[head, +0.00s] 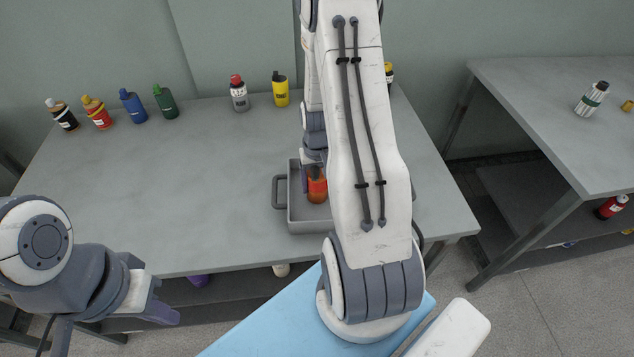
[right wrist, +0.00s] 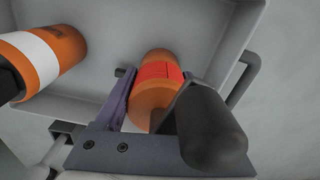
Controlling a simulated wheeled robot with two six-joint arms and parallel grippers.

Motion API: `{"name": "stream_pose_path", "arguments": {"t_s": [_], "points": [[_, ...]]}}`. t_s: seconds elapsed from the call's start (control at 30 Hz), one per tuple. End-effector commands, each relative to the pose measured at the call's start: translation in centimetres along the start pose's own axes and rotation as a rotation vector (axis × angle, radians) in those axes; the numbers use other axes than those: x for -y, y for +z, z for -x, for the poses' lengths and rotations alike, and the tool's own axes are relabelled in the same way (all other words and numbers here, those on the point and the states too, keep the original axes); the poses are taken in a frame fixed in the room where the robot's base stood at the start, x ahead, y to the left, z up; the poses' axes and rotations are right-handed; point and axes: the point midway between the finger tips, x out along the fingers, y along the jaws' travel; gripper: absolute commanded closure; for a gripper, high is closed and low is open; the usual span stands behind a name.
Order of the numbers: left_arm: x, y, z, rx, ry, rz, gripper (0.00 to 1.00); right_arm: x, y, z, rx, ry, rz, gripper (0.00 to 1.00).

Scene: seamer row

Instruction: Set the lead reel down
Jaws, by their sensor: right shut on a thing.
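My right gripper (right wrist: 150,105) is shut on an orange bottle with a red band (right wrist: 157,75), with a finger on each side of it. In the head view the orange bottle (head: 317,188) shows below my right gripper (head: 314,168), inside the outline of a grey tray (head: 308,227). I cannot tell whether the bottle touches the tray floor. I see nothing that I can make out as a lead reel. My left gripper (head: 160,300) is low at the left, in front of the table edge, away from the tray; its opening is unclear.
An orange bottle with a white band (right wrist: 42,62) lies or stands at the tray's left in the right wrist view. Several bottles, including a yellow one (head: 281,92), line the back of the grey table (head: 190,190). The table's left middle is clear. My right arm hides part of the tray.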

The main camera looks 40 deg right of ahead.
Motion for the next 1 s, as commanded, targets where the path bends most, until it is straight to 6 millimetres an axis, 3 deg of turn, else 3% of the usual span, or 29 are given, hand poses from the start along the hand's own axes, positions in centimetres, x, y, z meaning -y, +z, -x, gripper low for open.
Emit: {"name": "stream_pose_path", "arguments": {"t_s": [0.07, 0.1, 0.17, 0.57, 1.0], "points": [[0.0, 0.0, -0.2, 0.0, 0.0, 0.0, 1.0, 0.0, 0.0, -0.3, 0.0, 0.0, 0.0, 0.94], [0.0, 0.0, -0.3, 0.0, 0.0, 0.0, 1.0, 0.0, 0.0, -0.4, 0.001, 0.0, 0.0, 0.25], [0.0, 0.0, -0.2, 0.0, 0.0, 0.0, 1.0, 0.0, 0.0, -0.3, 0.001, 0.0, 0.0, 0.02], [0.0, 0.0, 0.0, 0.0, 0.0, 0.0, 1.0, 0.0, -0.1, 0.8, -0.002, 0.0, 0.0, 0.0], [0.0, 0.0, -0.3, 0.0, 0.0, 0.0, 1.0, 0.0, -0.1, 9.6, -0.005, 0.0, 0.0, 0.0]]}}
